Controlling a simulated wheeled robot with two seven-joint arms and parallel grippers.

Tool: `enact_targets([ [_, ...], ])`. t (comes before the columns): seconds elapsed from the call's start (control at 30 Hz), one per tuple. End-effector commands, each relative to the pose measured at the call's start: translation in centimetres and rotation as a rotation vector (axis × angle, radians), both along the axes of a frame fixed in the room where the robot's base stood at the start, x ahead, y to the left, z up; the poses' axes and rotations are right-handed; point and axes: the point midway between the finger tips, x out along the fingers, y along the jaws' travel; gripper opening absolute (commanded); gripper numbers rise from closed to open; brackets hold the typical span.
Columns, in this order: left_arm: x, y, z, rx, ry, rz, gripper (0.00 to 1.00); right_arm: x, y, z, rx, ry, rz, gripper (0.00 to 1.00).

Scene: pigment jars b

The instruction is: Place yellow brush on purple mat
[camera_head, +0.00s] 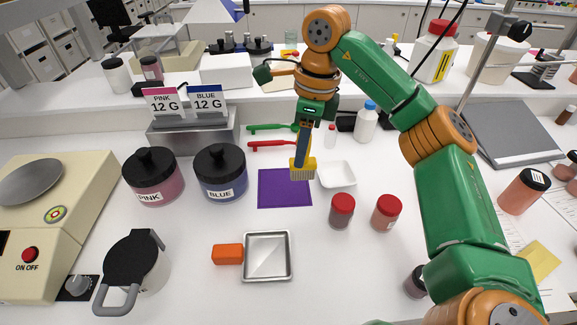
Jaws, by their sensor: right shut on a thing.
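The yellow brush (303,168) hangs bristles-down from my right gripper (308,128), which is shut on it. Its bristles are over the upper right corner of the purple mat (284,190); I cannot tell whether they touch it. The mat lies flat on the white bench and has nothing else on it. My left gripper is not in view.
A white dish (337,174) sits just right of the brush. Red brush (270,143) and green brush (270,127) lie behind the mat. The blue jar (220,173) stands left of it, and two red-lidded jars (342,211) (386,212) stand to its lower right.

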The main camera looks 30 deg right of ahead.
Motion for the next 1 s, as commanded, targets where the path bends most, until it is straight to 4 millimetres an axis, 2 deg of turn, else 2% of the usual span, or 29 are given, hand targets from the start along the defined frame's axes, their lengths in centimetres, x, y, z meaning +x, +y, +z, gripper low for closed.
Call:
enact_targets([
  [0.03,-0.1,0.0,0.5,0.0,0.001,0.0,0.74,1.3,-0.3,-0.6,0.005,0.012,-0.001,0.0],
  [0.13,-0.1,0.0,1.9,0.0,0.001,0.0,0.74,3.2,-1.2,-2.9,0.001,0.01,0.0,0.0],
  [0.2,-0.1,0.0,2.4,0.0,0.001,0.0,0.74,4.2,-1.6,-4.3,-0.001,0.006,0.001,0.0],
  [0.37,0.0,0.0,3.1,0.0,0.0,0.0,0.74,5.7,-2.2,-6.3,-0.002,0.005,0.001,0.0],
  [0.53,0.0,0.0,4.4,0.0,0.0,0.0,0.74,5.6,-2.1,-9.1,-0.001,0.002,0.004,0.0],
  [0.87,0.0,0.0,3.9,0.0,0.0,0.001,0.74,5.6,-2.1,-9.8,0.0,0.0,0.003,0.0],
  [0.9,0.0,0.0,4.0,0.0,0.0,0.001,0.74,5.6,-2.1,-9.7,0.0,0.0,0.003,0.42],
  [0.97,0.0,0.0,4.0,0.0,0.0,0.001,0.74,5.6,-2.1,-9.7,-0.001,0.0,0.003,0.58],
  [1.0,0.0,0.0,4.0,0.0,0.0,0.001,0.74,5.6,-2.1,-9.7,-0.001,0.0,0.003,0.61],
])
